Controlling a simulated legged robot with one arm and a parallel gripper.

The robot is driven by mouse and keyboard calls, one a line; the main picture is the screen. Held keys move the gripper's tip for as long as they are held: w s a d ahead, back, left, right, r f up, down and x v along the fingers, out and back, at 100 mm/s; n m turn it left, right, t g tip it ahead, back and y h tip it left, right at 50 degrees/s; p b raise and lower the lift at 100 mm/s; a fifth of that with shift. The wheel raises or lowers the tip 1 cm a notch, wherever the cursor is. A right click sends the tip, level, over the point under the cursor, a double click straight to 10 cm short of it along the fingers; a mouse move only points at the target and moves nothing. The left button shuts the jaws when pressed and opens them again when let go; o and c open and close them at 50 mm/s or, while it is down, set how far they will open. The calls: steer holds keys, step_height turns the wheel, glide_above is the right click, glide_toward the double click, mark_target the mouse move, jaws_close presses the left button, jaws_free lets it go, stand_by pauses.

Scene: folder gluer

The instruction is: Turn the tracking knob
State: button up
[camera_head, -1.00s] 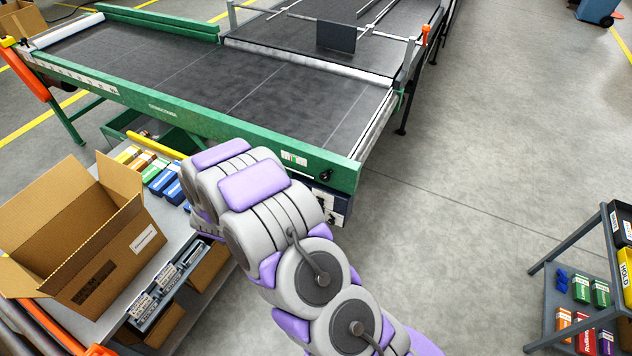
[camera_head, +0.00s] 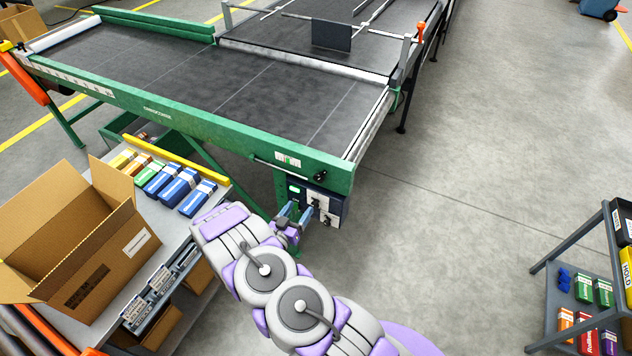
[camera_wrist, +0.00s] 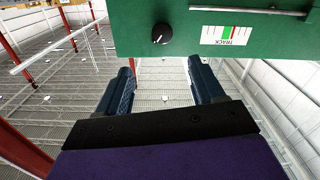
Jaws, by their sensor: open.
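The tracking knob (camera_wrist: 162,34) is a round black knob with a white pointer line on the green frame of the conveyor, left of a label reading TRACK (camera_wrist: 226,36) with a green and red scale. In the head view the knob (camera_head: 320,176) is small, at the frame's right end near the TRACK label (camera_head: 288,160). My gripper (camera_head: 292,214) is below the frame in the head view, in front of the control box. In the wrist view my gripper (camera_wrist: 160,85) has its two blue fingers wide apart with nothing between them. The knob lies beyond the fingertips, untouched.
A dark control box (camera_head: 326,206) hangs under the green frame. A grey table at left holds an open carton (camera_head: 75,232) and several small boxes (camera_head: 172,184). A rack (camera_head: 560,262) stands at right. The floor between is clear.

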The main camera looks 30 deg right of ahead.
steer(key=b, duration=0.2)
glide_toward(318, 179)
steer(key=w+d, duration=0.1)
steer(key=w, duration=0.1)
steer(key=x, duration=0.5)
steer(key=s+x, duration=0.1)
steer(key=x, duration=0.1)
steer(key=shift+d+f+b, duration=0.15)
steer(key=shift+d+b, duration=0.2)
steer(key=shift+d, duration=0.2)
steer(key=shift+w, duration=0.15)
steer(key=shift+a, duration=0.75)
steer(key=shift+c, duration=0.3)
steer(key=shift+d, duration=0.7)
steer(key=c, duration=0.7)
steer(key=shift+a, duration=0.2)
steer(key=shift+c, duration=1.3)
